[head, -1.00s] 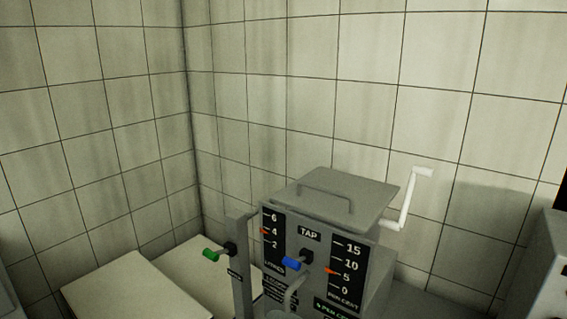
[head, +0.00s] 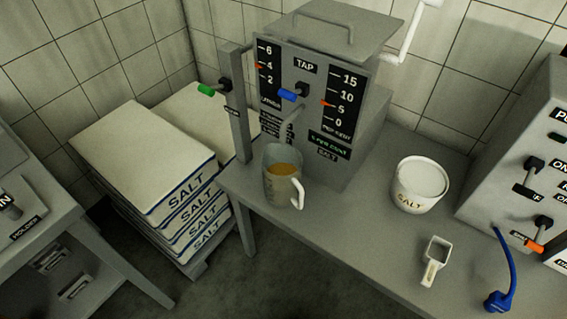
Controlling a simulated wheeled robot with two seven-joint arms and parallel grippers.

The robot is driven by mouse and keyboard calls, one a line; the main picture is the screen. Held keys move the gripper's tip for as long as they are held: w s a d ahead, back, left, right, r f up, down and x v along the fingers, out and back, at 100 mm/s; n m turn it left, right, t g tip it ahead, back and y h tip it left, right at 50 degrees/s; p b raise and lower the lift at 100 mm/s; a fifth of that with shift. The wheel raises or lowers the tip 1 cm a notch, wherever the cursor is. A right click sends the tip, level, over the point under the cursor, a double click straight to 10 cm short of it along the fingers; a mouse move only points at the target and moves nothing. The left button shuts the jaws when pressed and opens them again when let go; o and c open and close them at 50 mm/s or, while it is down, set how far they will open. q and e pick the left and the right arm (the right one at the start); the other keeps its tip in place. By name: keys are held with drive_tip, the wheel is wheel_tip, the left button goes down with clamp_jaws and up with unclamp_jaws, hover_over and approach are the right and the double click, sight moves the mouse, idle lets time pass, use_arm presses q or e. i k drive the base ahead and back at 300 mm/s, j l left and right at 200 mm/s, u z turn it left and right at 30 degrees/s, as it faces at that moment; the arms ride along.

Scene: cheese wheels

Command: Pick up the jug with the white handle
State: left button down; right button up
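The jug with the white handle (head: 278,181) stands upright on the grey table, under the spout of the grey tap machine. It looks see-through grey, and something amber-brown shows inside it. Its white handle (head: 298,192) points right and toward the front. Neither of my grippers shows in the head view.
The tap machine (head: 348,140) stands right behind the jug. A white salt tub (head: 420,186), a small white scoop (head: 435,260) and a blue plug on a cable (head: 500,299) are on the table (head: 345,225) to the right. Stacked salt sacks (head: 150,150) stand left, beyond the table's edge.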

sight(282, 165)
drive_tip(key=k+j+u, duration=0.1)
drive_tip(key=j, duration=0.4)
drive_tip(key=k+j+u, duration=0.1)
drive_tip(key=j, duration=0.45)
drive_tip(key=k+j+u, duration=0.1)
drive_tip(key=j, duration=0.45)
drive_tip(key=k+j+u, duration=0.1)
drive_tip(key=j, duration=0.45)
drive_tip(key=k, duration=0.1)
